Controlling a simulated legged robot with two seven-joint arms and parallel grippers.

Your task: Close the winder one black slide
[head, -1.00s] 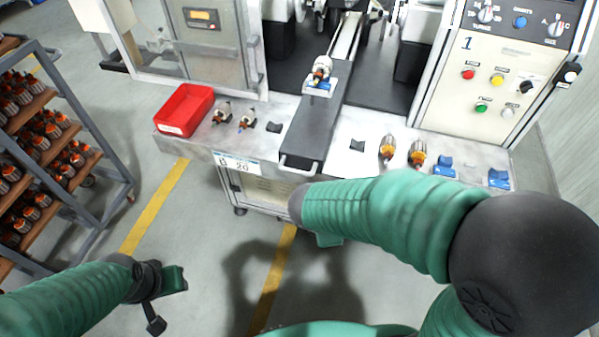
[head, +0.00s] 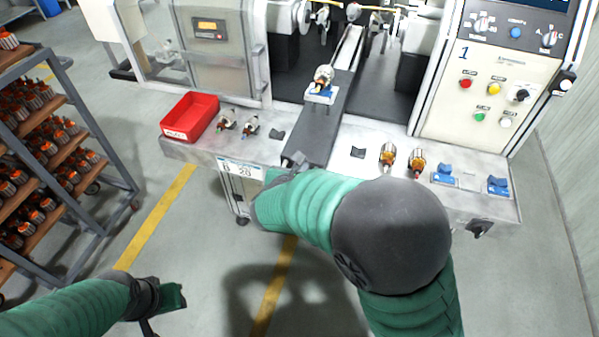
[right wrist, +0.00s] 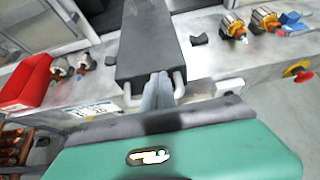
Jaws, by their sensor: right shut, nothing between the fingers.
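The black slide (head: 318,125) of winder one runs out toward me over the front of the bench. A blue holder (head: 321,95) on it carries an armature (head: 324,76). In the right wrist view, the slide (right wrist: 150,45) shows its front end with a metal handle (right wrist: 181,84). My right gripper (head: 297,160) is at that front end; in the wrist view its fingers (right wrist: 159,78) are shut and empty, inside the handle's span. Whether they touch the slide is unclear. My left gripper (head: 174,298) is low at the left, away from the bench; its jaws are unclear.
A red bin (head: 190,117) and two armatures (head: 238,122) sit left of the slide. Armatures (head: 388,155) and blue holders (head: 444,175) sit right of it. A control panel (head: 490,85) stands at right and a rack (head: 50,150) at left. An emergency knob (right wrist: 297,70) is on the bench front.

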